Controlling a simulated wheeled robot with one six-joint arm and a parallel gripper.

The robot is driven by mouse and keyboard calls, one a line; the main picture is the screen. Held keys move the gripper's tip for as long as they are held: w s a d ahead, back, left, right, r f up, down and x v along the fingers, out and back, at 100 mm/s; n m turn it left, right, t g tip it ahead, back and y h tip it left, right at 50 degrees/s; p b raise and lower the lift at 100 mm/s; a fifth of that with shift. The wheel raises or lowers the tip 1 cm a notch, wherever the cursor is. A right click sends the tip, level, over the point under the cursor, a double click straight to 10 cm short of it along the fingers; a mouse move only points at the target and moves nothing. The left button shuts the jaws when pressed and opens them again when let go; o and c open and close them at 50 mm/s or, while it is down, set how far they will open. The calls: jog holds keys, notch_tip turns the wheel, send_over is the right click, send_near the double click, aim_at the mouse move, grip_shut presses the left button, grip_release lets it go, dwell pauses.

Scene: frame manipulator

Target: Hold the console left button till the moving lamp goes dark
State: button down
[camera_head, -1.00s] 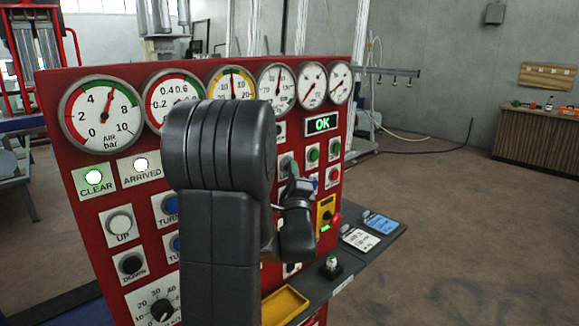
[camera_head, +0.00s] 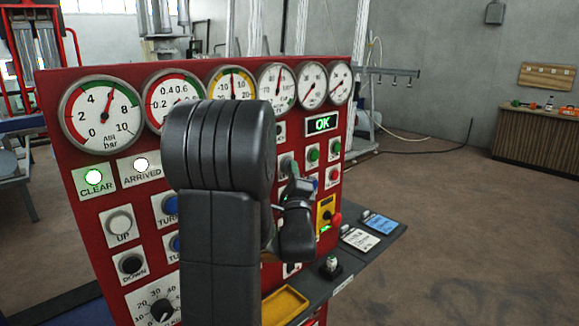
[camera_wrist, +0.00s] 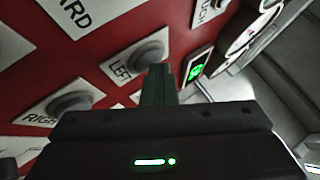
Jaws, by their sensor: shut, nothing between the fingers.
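The red console (camera_head: 90,195) fills the left and middle of the head view. In the wrist view, the plate lettered LEFT (camera_wrist: 120,70) carries a grey round button (camera_wrist: 150,52). My gripper (camera_wrist: 163,70) is shut and empty, with its fingertips right at this button; they partly cover it, and I cannot tell whether it is pressed in. In the head view my gripper (camera_head: 292,168) is at the console face, partly behind my arm. I cannot make out a lamp lettered MOVING; my arm hides the middle of the panel.
A green OK display (camera_head: 322,124) is lit. The RIGHT button (camera_wrist: 68,103) lies close beside the LEFT one. A yellow tray (camera_head: 285,305) sits on the ledge below.

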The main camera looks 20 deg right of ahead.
jog(key=shift+s+d+b, duration=0.3)
jog(key=shift+s+b, duration=0.35)
jog(key=shift+s, duration=0.1)
jog(key=shift+s, duration=0.1)
jog(key=s, duration=0.1)
jog(key=s+d+b, duration=0.1)
jog(key=s, duration=0.1)
jog(key=s+d+b, duration=0.1)
jog(key=shift+s, duration=0.2)
dwell(0.3)
jog(key=p, duration=0.1)
jog(key=w+p, duration=0.1)
jog(key=p, duration=0.1)
jog(key=shift+w+a+r, duration=0.2)
jog(key=shift+a, duration=0.05)
